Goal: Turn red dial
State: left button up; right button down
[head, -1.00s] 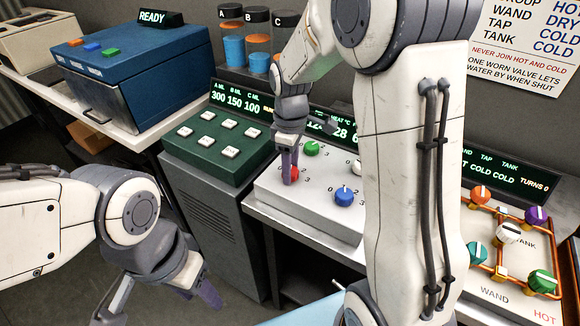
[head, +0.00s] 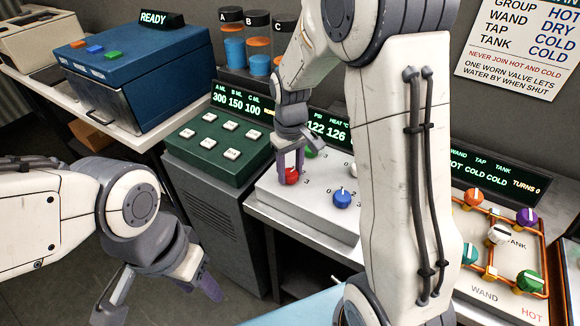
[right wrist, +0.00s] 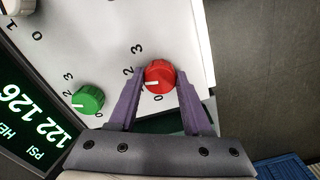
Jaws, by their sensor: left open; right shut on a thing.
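The red dial (head: 291,177) is at the left of the pale control panel (head: 267,196). It also shows in the right wrist view (right wrist: 160,75), where its white mark points to the lower left; printed 2, 3 and 0 are visible around it. My right gripper (head: 288,167) reaches down from above, with its purple fingers on either side of the dial, shut on it. In the right wrist view the fingertips (right wrist: 161,77) touch the dial's sides. My left gripper (head: 160,300) is open and empty at the lower left, away from the panel.
A green dial (right wrist: 88,99) sits close beside the red one, and a blue dial (head: 341,199) is nearby. A green button box (head: 185,155) stands to the left. My right arm covers part of the panel. A pipe board with several knobs (head: 472,198) is at right.

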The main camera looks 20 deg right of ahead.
aim_at(290, 173)
jog(key=shift+r+m, duration=0.1)
jog(key=shift+m, duration=0.6)
jog(key=shift+c, duration=1.7)
grip_release()
notch_tip(290, 173, up, 10)
jog(key=shift+r, duration=0.2)
